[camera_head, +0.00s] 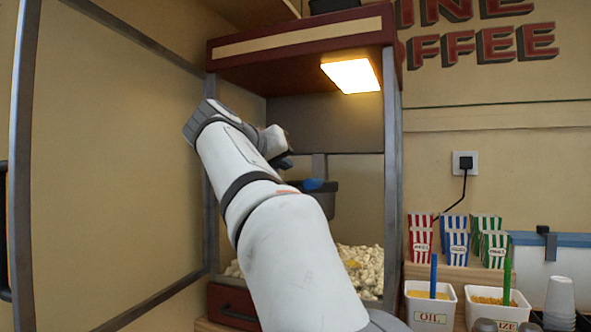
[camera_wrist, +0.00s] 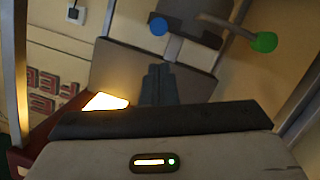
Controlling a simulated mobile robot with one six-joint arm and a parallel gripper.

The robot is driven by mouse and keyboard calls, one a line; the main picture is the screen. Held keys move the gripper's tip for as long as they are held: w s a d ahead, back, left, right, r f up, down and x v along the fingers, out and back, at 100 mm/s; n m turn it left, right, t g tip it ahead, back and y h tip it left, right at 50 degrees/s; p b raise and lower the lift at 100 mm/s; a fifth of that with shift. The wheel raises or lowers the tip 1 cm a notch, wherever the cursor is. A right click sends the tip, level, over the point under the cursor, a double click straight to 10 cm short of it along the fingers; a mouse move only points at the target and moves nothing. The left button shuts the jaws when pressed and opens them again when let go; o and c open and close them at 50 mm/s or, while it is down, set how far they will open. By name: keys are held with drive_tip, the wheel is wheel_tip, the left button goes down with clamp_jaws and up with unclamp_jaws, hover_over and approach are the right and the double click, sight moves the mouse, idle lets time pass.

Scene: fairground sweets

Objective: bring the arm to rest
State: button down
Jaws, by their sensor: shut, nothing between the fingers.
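My gripper (camera_wrist: 159,84) shows in the wrist view with its two dark fingers together and nothing between them. In the head view my white arm reaches up in front of the popcorn machine (camera_head: 393,200), and the dark gripper end (camera_head: 284,161) is partly hidden behind the wrist. The gripper is at the height of the machine's upper opening, above the popcorn (camera_head: 362,268). I cannot tell how far inside the opening it is.
A dark kettle (camera_head: 320,203) with a blue knob (camera_head: 313,184) hangs close beside my gripper. The wrist view shows a blue knob (camera_wrist: 158,26) and a green knob (camera_wrist: 264,42). Striped boxes (camera_head: 421,236), an oil tub (camera_head: 431,306) and cups (camera_head: 560,297) stand at right.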

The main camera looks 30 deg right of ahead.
drive_tip(key=s+a+f+n+g+y+p, duration=0.1)
drive_tip(key=s+a+f+n+y+p, duration=0.25)
drive_tip(key=a+f+p, duration=0.35)
drive_tip(key=s+a+f+n+g+y+p, duration=0.1)
drive_tip(key=s+a+f+n+y+p, duration=0.25)
drive_tip(key=f, duration=0.55)
drive_tip(key=s+a+f+g+y+p, duration=0.1)
drive_tip(key=s+a+f+y+p, duration=0.2)
drive_tip(key=s+f+p, duration=0.2)
drive_tip(key=s+a+f+g+y+p, duration=0.2)
drive_tip(key=s+a+f+y+p, duration=0.1)
drive_tip(key=s+f, duration=0.6)
drive_tip(key=s+p, duration=0.1)
drive_tip(key=s, duration=0.2)
drive_tip(key=shift+a+f+g+p, duration=0.3)
drive_tip(key=shift+a+f+p, duration=0.05)
drive_tip(key=shift+a+f, duration=0.05)
